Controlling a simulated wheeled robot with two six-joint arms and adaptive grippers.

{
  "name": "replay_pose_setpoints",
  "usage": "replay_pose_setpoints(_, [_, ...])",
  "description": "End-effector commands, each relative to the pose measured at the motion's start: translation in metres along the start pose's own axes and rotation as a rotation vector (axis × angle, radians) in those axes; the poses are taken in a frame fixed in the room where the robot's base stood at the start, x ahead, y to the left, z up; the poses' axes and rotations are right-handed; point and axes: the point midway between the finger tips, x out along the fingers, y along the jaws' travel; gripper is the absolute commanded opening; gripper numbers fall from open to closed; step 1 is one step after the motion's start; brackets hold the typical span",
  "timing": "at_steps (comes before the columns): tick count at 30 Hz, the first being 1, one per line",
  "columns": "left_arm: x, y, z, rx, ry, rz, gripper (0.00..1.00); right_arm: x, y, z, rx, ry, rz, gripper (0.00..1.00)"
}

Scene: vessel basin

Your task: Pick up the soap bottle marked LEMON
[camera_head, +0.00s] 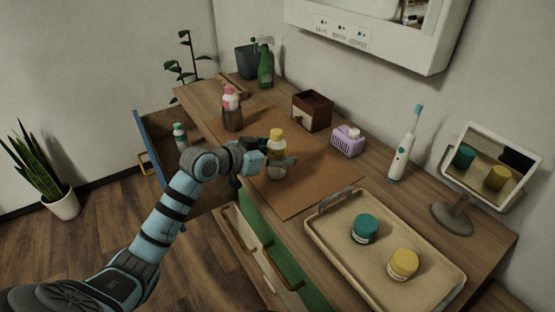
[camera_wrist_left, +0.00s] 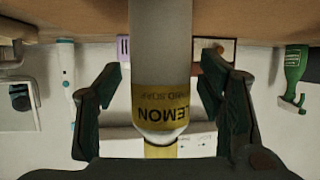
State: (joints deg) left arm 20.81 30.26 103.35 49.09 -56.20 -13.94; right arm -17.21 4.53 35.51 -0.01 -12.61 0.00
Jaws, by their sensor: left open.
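The soap bottle marked LEMON (camera_head: 277,171) stands upright on the brown mat, with a yellow cap. In the left wrist view the picture is upside down, and the bottle (camera_wrist_left: 160,98) shows a yellow label reading LEMON. My left gripper (camera_head: 271,158) is open at the bottle. In the left wrist view the open fingers of my left gripper (camera_wrist_left: 160,82) stand on both sides of the bottle, with a gap on each side. My right gripper does not show.
A brown mat (camera_head: 315,185) covers the middle of the cabinet top. An open drawer (camera_head: 155,135) juts out left.

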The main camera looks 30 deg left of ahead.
Motion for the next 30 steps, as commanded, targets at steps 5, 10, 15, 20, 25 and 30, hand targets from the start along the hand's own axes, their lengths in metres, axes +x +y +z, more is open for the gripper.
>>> replay_pose_setpoints(5, [0.000,0.000,0.000,0.001,-0.001,-0.001,0.61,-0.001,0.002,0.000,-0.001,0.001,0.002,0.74])
replay_pose_setpoints(10, [0.000,0.000,0.000,0.001,-0.001,-0.001,0.34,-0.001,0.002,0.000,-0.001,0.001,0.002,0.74])
replay_pose_setpoints(15, [0.000,0.000,0.000,0.000,-0.001,-0.001,0.07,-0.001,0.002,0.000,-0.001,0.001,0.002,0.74])
replay_pose_setpoints(20, [0.000,0.000,0.000,0.001,0.000,-0.001,0.04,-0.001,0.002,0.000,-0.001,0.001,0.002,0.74])
replay_pose_setpoints(25, [-0.002,0.000,-0.005,0.001,0.001,-0.001,0.04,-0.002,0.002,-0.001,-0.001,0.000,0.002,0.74])
replay_pose_setpoints(30, [-0.012,-0.001,-0.029,0.003,0.004,-0.002,0.04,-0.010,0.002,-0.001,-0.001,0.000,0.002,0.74])
